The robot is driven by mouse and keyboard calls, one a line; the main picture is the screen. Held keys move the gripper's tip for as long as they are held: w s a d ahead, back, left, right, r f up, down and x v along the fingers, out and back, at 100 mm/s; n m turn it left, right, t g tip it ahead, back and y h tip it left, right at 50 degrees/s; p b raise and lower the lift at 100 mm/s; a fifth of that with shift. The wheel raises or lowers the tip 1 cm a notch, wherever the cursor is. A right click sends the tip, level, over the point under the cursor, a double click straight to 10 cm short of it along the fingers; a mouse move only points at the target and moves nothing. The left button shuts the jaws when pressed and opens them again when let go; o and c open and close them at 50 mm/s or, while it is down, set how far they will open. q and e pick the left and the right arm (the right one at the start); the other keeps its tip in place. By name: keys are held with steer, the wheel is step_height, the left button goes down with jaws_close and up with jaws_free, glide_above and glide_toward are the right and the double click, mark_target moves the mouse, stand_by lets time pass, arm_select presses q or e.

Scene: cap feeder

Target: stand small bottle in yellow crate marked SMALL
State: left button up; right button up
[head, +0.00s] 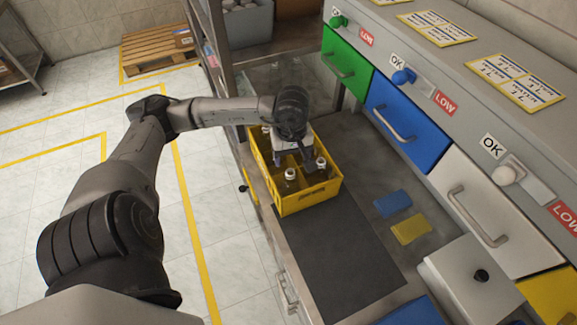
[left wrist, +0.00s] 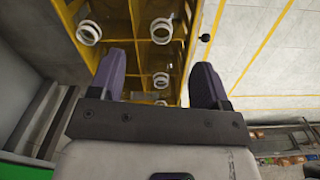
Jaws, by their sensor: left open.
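The yellow crate (head: 301,203) stands on the worktop in the head view, with a dark marking on its front that I cannot read. Clear bottles stand upright in its compartments, one at the front (head: 290,182) and one near the right wall (head: 320,168). My left gripper (head: 294,159) is over the crate, pointing down, partly hidden by its own wrist. More ringed necks (left wrist: 88,32) show beyond. I cannot tell which bottle is the small one.
A dark mat (head: 335,255) lies clear in front of the crate. Blue (head: 392,203) and yellow (head: 411,229) flat pieces lie to its right. The drawer cabinet with green, blue and white fronts (head: 406,122) borders the worktop on the right. A shelf post (head: 208,70) rises behind left.

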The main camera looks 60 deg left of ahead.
arm_select(q)
steer(key=d+n+t+h, duration=0.35)
steer(key=d+h, duration=0.75)
steer(key=d, duration=0.8)
steer(key=w+d+r+n+t+h, duration=0.3)
steer(key=r+n+t, duration=0.4)
steer(key=n+t, duration=0.8)
steer(key=s+a+f+n+g+y, duration=0.2)
steer(key=a+f+n+y, duration=0.35)
steer(key=n, duration=0.85)
steer(key=s+a+f+n+g+y, duration=0.1)
steer(key=a+f+n+g+y, duration=0.15)
steer(key=f+n+y, duration=0.75)
steer(key=s+d+f+n+g+h, duration=0.1)
steer(key=s+d+f+n+g, duration=0.2)
steer(key=s+f+n+g, duration=0.1)
steer(key=s+d+f+n+g, duration=0.3)
steer(key=s+n+g, duration=0.3)
steer(key=s, duration=0.5)
steer(key=shift+d+f+n+h, duration=0.35)
steer(key=shift+d+f+n, duration=0.1)
steer(key=shift+n, duration=0.6)
steer(key=shift+r, duration=0.2)
